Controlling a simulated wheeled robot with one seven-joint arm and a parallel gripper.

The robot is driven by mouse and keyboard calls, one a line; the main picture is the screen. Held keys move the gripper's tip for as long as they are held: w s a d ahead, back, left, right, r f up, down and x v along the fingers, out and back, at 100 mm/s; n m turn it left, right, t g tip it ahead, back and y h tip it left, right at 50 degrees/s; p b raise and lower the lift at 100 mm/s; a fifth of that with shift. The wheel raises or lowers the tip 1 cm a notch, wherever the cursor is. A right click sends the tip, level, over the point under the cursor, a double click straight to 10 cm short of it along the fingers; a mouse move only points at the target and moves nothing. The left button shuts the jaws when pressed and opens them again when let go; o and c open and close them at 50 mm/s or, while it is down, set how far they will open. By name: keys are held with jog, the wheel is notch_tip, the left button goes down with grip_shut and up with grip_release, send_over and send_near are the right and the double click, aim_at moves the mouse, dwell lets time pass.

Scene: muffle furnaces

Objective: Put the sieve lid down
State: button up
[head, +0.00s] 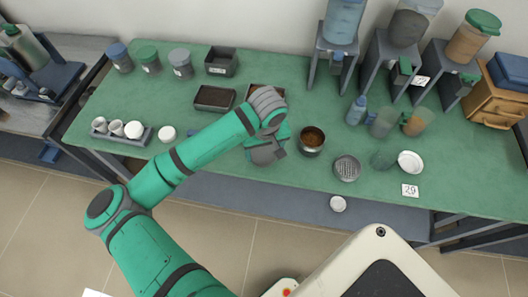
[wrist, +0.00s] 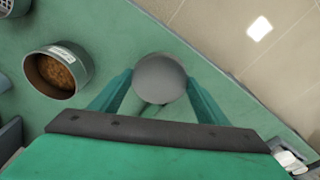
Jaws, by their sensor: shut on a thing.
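My gripper (wrist: 157,92) is shut on a plain grey round thing, which I take to be the sieve lid (wrist: 160,74). Its fingers lie on either side of it in the wrist view. In the head view the grey lid (head: 264,155) shows partly beneath my gripper, over the front middle of the green bench. Its height above the bench is hard to tell. A metal sieve pan with brown material (head: 312,139) stands just right of my gripper; it also shows in the wrist view (wrist: 57,72). A mesh sieve (head: 346,168) lies further right.
Dark trays (head: 214,98) stand behind my gripper. A white dish (head: 410,162), bottles and cups stand to the right, with hoppers on stands (head: 388,55) behind. A rack with white crucibles (head: 122,131) is at the left. The bench's front edge is close to my gripper.

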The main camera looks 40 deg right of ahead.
aim_at(265, 158)
jog(key=shift+f, duration=0.55)
jog(key=shift+f, duration=0.6)
jog(key=o, duration=1.1)
jog(key=shift+r, duration=0.55)
jog(key=r, duration=0.4)
jog(key=s+r, duration=0.1)
jog(key=r, duration=0.7)
jog(key=shift+s+a, duration=0.15)
jog(key=shift+a, duration=0.15)
